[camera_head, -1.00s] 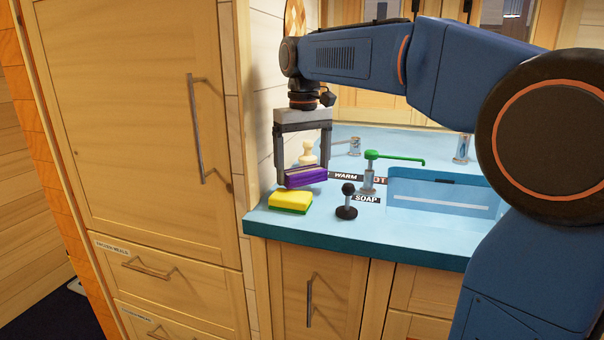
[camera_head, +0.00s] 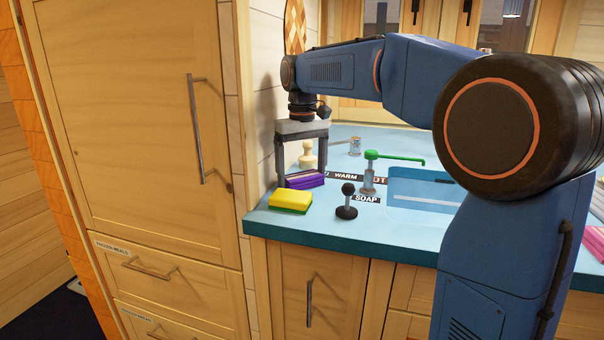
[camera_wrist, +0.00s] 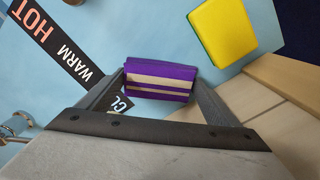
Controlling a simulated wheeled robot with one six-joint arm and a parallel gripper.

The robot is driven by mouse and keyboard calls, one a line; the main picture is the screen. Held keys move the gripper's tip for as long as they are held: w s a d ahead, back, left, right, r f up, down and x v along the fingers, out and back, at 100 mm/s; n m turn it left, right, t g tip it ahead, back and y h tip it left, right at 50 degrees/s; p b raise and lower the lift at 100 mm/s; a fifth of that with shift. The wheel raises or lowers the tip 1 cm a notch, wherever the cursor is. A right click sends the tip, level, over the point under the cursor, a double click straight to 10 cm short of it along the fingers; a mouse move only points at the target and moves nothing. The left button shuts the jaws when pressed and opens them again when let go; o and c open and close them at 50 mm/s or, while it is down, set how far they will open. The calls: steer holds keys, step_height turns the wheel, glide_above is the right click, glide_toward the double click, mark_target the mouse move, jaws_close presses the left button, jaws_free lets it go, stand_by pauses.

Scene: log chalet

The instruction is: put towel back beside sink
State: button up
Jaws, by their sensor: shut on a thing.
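The towel (camera_head: 304,180) is a folded purple bundle with beige stripes. My gripper (camera_head: 302,179) is shut on it, one finger at each end, at the left end of the blue counter. The towel is just behind the yellow sponge and looks at or very near the counter surface; I cannot tell if it touches. The wrist view also shows the towel (camera_wrist: 160,80) between the fingers. The sink (camera_head: 424,190) is a blue basin to the right, partly hidden by my arm.
A yellow and green sponge (camera_head: 290,201) lies in front of the towel. A black-knobbed lever (camera_head: 347,202) and a green-handled tap (camera_head: 369,172) stand to the right. A pale wooden object (camera_head: 308,155) stands behind, and the wall is close on the left.

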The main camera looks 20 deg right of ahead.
mark_target(302, 175)
steer(key=shift+f, duration=0.1)
steer(key=o, duration=0.8)
steer(key=shift+o, duration=0.2)
step_height(302, 175, up, 12)
